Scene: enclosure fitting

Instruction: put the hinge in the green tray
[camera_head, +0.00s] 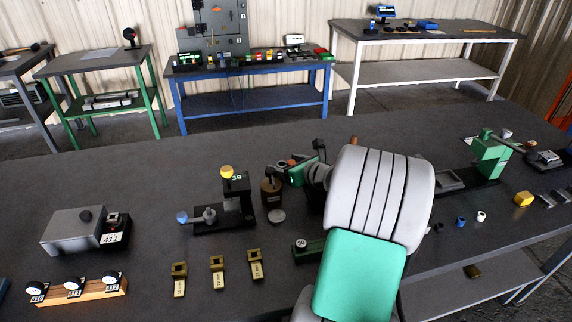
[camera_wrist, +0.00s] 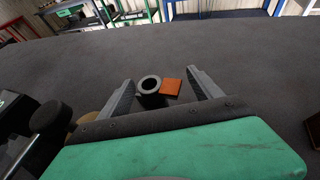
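I cannot pick out the hinge for certain in either view. No green tray shows clearly. A grey hollow cylinder (camera_wrist: 150,85) and a flat orange piece (camera_wrist: 171,87) show between the fingers, with no visible contact. In the head view my arm hides much of the bench's middle.
Left of my gripper stand a brown jar (camera_head: 271,190) and a black fixture with a yellow knob (camera_head: 232,193). Several brass tags (camera_head: 217,273) lie in front. A grey box (camera_head: 72,230) is at the left. A green press (camera_head: 490,155) and a yellow block (camera_head: 523,198) are at the right.

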